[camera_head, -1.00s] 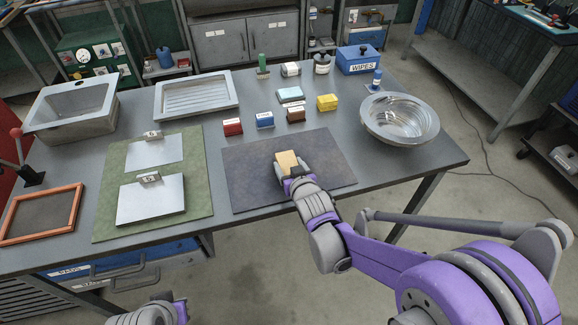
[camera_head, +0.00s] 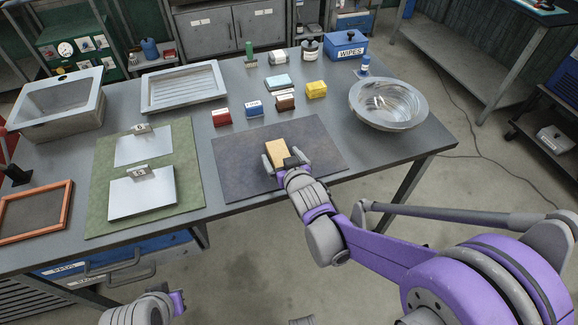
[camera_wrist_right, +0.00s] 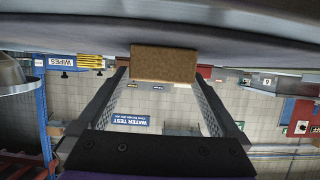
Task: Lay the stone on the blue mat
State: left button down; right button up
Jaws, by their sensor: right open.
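The stone, a tan block (camera_head: 277,152), lies flat on the dark slate mat (camera_head: 235,177), which looks dark grey with a faint blue tint. My right gripper (camera_head: 284,161) is open at the near end of the stone, with one finger to each side. My left gripper is out of view; only part of that arm shows at the bottom left.
A green mat (camera_head: 190,205) with two metal plates lies to the left. A metal bowl (camera_head: 388,104) stands to the right, a grey tray (camera_head: 183,87) at the back.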

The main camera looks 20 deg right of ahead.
jog(key=p+v, duration=0.1)
jog(key=v, duration=0.8)
jog(key=shift+s+r+p, duration=0.15)
jog(key=shift+s+p, duration=0.15)
jog(key=shift+s, duration=0.05)
jog(key=s+d+f+g, duration=0.2)
jog(key=s+f+g, duration=0.15)
jog(key=s, duration=0.55)
jog(key=s+d+f+g, duration=0.15)
jog(key=s+g, duration=0.35)
jog(key=s, duration=0.5)
jog(key=t+b, duration=0.3)
jog(key=t, duration=0.5)
send_near(279, 155)
jog(key=shift+w+f, duration=0.25)
jog(key=shift+f, duration=0.1)
jog(key=shift+t, duration=0.25)
jog(key=b+x, duration=0.1)
jog(key=x, duration=0.3)
jog(key=shift+w, duration=0.2)
jog(key=shift+b+x, duration=0.55)
jog(key=shift+x, duration=2.55)
jog(key=shift+s+d, duration=0.1)
jog(key=shift+d, duration=0.05)
jog(key=shift+c, duration=0.2)
